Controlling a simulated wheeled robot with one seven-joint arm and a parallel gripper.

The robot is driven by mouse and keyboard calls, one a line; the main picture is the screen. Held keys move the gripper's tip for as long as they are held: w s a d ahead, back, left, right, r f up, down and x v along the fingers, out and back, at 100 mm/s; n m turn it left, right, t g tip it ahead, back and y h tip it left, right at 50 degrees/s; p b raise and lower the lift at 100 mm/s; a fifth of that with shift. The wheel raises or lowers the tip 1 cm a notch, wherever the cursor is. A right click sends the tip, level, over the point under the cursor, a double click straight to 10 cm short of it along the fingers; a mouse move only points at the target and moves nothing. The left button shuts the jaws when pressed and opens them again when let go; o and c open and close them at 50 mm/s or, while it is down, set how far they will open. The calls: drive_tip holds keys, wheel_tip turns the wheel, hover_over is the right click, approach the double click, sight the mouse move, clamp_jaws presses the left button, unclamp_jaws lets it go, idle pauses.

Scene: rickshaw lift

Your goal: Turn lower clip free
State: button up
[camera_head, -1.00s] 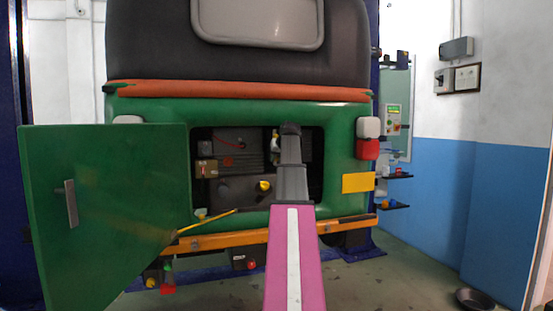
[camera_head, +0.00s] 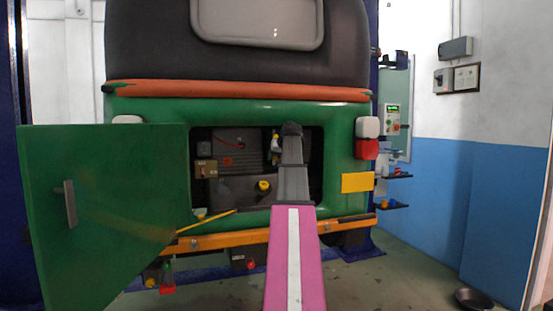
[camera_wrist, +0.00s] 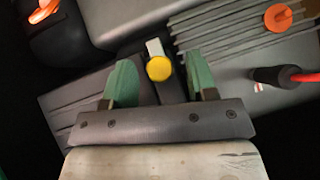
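In the wrist view, a yellow round knob (camera_wrist: 159,68) with a pale metal tab (camera_wrist: 154,47) sits on a dark strip; it looks like a clip, but I cannot tell whether it is the lower one. My gripper (camera_wrist: 161,76) is open, its two green fingers on either side of the knob. Gaps show between the knob and both fingers. In the head view, my arm reaches into the open rear engine bay and its fingers are hidden. A small pale and yellow part (camera_head: 275,147) shows just left of my wrist. A yellow cap (camera_head: 264,186) sits lower in the bay.
The green door (camera_head: 110,215) stands open at the left. The orange bumper bar (camera_head: 240,238) crosses below the bay. In the wrist view, a ribbed grey cover (camera_wrist: 225,30), an orange cap (camera_wrist: 278,18) and a black plug with a red cable (camera_wrist: 275,77) lie near the fingers.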

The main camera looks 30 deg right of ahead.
drive_tip(key=v, duration=1)
drive_tip(key=shift+s+r, duration=0.3)
drive_tip(key=shift+s, duration=0.1)
